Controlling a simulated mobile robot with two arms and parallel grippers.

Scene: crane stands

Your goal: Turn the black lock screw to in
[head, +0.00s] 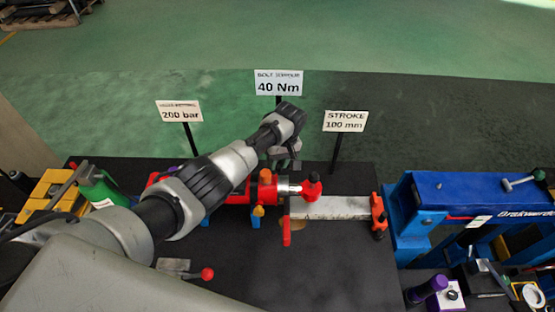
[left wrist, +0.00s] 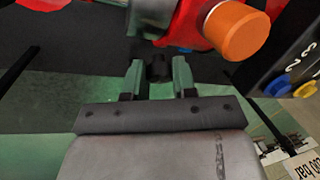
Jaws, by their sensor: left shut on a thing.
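The black lock screw (left wrist: 158,68) shows in the left wrist view as a small dark knob below the red cylinder body (left wrist: 193,28). My left gripper (left wrist: 159,80) has its two green fingers on either side of the screw and is shut on it. In the head view my left gripper (head: 284,158) reaches down behind the red cylinder (head: 265,190), and the screw is hidden there. How far in the screw sits cannot be told. My right gripper is in neither view.
An orange cap (left wrist: 238,34) sits close beside the fingers. A red knob (head: 312,188) and a metal bar (head: 335,207) lie right of the cylinder. Three signs, such as the 40 Nm sign (head: 278,83), stand behind. A blue frame (head: 470,205) is at the right.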

